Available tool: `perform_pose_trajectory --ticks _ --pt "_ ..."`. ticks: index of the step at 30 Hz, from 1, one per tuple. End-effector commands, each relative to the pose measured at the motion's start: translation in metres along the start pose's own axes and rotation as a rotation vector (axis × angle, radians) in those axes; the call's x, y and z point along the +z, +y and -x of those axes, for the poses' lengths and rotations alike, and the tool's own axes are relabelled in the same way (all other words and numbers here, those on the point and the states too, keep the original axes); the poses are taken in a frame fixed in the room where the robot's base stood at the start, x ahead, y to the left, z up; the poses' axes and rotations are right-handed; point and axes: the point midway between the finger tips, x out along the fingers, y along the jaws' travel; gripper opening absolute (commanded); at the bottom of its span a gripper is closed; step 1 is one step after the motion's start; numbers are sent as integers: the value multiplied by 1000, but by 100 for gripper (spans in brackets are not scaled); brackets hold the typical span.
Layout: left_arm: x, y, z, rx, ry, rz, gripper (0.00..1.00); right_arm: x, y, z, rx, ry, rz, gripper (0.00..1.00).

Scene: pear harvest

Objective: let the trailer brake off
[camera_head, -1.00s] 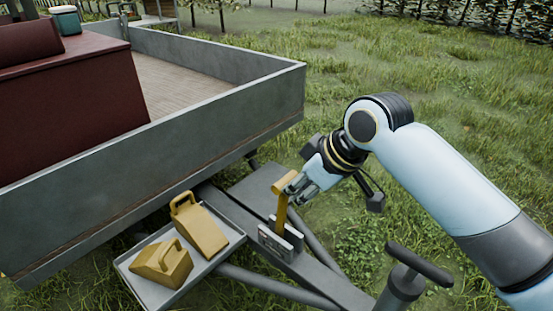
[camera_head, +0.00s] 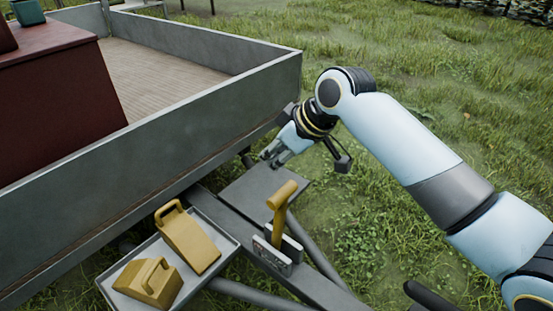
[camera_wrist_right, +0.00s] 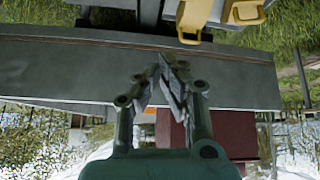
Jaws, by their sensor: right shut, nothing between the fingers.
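The brake lever (camera_head: 282,195), yellow with a cross grip, stands up from a slotted grey bracket (camera_head: 270,257) on the trailer's drawbar (camera_head: 318,290). My right gripper (camera_head: 268,158) is shut and empty, beyond the lever towards the trailer wall, apart from the lever. In the right wrist view its fingers (camera_wrist_right: 172,72) meet in front of the trailer's grey side (camera_wrist_right: 70,70). My left gripper is out of view.
Two yellow wheel chocks (camera_head: 190,240) (camera_head: 148,282) lie in a grey tray (camera_head: 222,262) left of the drawbar. The trailer wall (camera_head: 200,115) runs along the left, with a dark red box (camera_head: 60,100) on its bed. Grass lies open on the right.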

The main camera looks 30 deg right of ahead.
Motion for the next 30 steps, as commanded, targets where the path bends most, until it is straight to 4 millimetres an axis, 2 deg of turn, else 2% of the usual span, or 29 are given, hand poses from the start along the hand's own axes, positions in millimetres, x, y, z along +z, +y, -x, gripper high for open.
perform_pose_trajectory --ticks 3,5,9,11,12,18,30 --pt "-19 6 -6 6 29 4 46 1 -1 -28 -3 -1 -4 0" --pt "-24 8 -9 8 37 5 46 0 -1 -41 -2 0 -3 0" --pt "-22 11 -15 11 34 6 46 1 0 -71 -2 0 -2 0" --pt "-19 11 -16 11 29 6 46 3 -1 -79 -2 -2 -2 0" --pt "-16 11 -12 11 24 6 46 12 0 -72 2 -5 1 0" --pt "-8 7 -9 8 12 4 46 33 0 -63 2 -2 1 0" --pt "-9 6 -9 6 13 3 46 38 0 -62 1 0 0 0"
